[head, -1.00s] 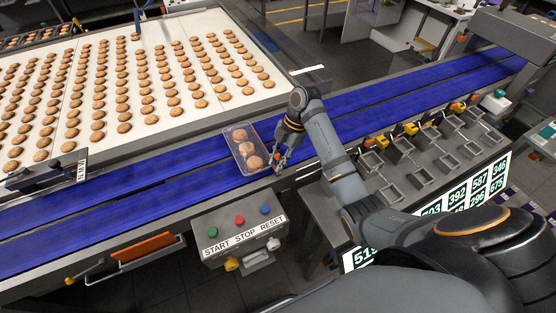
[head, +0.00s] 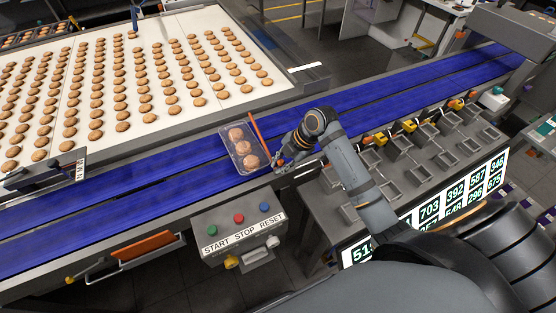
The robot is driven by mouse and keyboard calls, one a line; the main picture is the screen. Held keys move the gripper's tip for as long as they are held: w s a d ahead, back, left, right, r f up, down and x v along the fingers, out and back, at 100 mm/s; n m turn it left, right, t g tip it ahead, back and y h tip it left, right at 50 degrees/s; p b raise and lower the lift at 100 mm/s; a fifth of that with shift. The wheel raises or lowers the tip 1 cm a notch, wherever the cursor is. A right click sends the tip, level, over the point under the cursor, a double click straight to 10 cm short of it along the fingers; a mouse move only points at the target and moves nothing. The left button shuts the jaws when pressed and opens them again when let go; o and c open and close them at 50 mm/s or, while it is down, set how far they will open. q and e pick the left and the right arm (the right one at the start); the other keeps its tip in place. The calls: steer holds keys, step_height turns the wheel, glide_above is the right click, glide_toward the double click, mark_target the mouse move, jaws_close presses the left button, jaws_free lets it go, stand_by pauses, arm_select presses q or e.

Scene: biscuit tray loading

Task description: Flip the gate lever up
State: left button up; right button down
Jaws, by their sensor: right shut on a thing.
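My right gripper (head: 279,165) is at the near edge of the blue conveyor, just right of a clear tray (head: 262,165) holding biscuits. Its fingers are shut on the gate lever, which is small and mostly hidden by the gripper. A thin orange gate bar (head: 257,128) shows beside the tray, slanting over the belt from the gripper towards the far side. My left gripper is not in view.
The blue conveyor (head: 370,100) runs diagonally, with a biscuit table (head: 290,85) behind it. A START, STOP, RESET panel (head: 209,234) stands in front. Several metal pans (head: 468,147) and a number display (head: 430,208) are at the right.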

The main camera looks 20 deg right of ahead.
steer(key=shift+s+f+n+t+b, duration=0.2)
steer(key=shift+s+f+t+b, duration=0.15)
steer(key=shift+s+t+b, duration=0.35)
steer(key=shift+s+f+n+t+b, duration=0.2)
steer(key=shift+s+f+t+b, duration=0.15)
steer(key=shift+t+b, duration=0.55)
steer(key=c, duration=1.2)
jaws_free()
steer(key=shift+s+r, duration=0.1)
steer(key=shift+r, duration=0.1)
step_height(320, 180, up, 10)
steer(key=shift+f, duration=0.1)
